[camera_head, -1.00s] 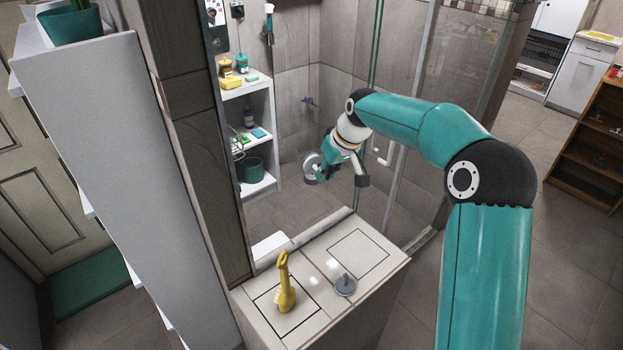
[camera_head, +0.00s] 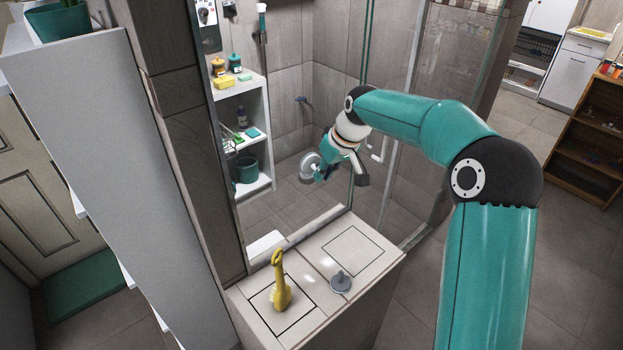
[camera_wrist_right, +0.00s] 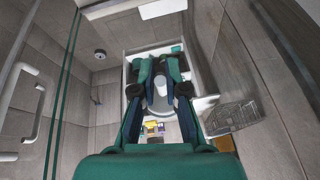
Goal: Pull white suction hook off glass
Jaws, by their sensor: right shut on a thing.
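The white suction hook (camera_head: 309,166) shows in the head view as a pale round disc at the tip of my right gripper (camera_head: 322,172), by the shower glass. In the right wrist view a white stem of the hook (camera_wrist_right: 161,84) sits between the two dark fingers of the right gripper (camera_wrist_right: 161,76), which are closed on it. The fingers hide part of the hook. I cannot tell whether its cup touches the glass (camera_head: 345,100). My left gripper is in neither view.
A ledge (camera_head: 355,250) below holds a yellow bottle (camera_head: 281,285) and a grey round knobbed piece (camera_head: 341,282). A white shelf (camera_head: 240,100) with bottles stands behind the glass. A wire basket (camera_wrist_right: 232,116) and a door handle (camera_wrist_right: 28,105) flank the gripper in the wrist view.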

